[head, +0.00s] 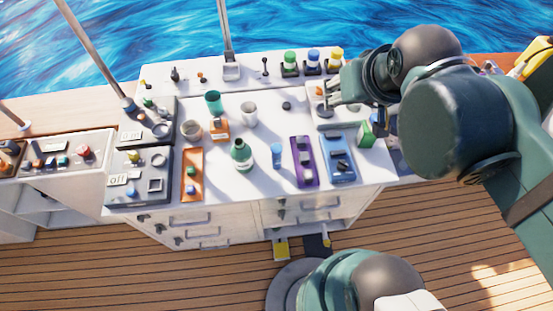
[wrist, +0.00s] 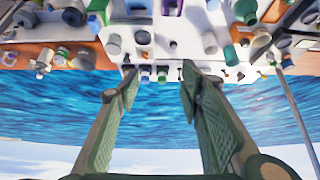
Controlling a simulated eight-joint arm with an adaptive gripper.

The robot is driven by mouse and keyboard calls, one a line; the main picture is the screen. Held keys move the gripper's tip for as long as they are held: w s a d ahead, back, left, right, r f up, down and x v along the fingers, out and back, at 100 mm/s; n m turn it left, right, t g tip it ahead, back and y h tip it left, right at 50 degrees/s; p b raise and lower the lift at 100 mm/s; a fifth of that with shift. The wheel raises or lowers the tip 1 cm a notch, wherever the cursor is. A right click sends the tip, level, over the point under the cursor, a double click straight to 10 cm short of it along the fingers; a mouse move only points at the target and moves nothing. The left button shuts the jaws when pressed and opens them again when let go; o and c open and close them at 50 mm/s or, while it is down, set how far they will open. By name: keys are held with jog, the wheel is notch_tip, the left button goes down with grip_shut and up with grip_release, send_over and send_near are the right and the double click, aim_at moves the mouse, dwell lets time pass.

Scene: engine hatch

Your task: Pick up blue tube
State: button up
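The blue tube (head: 277,155) stands upright on the white counter (head: 262,190), between a green bottle (head: 241,154) and a purple tray (head: 304,162). My gripper (head: 328,97) is up and to the right of it in the head view, above the far right part of the counter, well apart from the tube. In the wrist view my gripper (wrist: 158,78) has its two fingers spread with nothing between them, so it is open and empty. I cannot pick out the blue tube for certain in the wrist view.
A blue tray (head: 338,168) and a green-and-white box (head: 366,134) are on the right. A teal cup (head: 213,103), a white cup (head: 249,113) and an orange tray (head: 192,175) are on the left. Green, blue and yellow-capped jars (head: 313,62) line the back.

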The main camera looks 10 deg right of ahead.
jog(key=shift+w+a+n+g+b, duration=0.6)
jog(key=shift+w+a+n+g, duration=0.15)
jog(key=shift+a+n, duration=0.55)
jog(key=n+g+b, duration=0.4)
jog(key=n+g, duration=0.2)
jog(key=n, duration=0.5)
send_over(275, 148)
notch_tip(275, 148, down, 29)
jog(key=shift+f, duration=0.65)
jog(key=shift+f, duration=0.15)
jog(key=shift+d+f, duration=0.1)
jog(key=shift+f, duration=1.05)
jog(key=shift+f, duration=0.1)
jog(key=shift+d+f+b, duration=0.1)
jog(key=shift+f+b, duration=0.4)
jog(key=shift+f, duration=2)
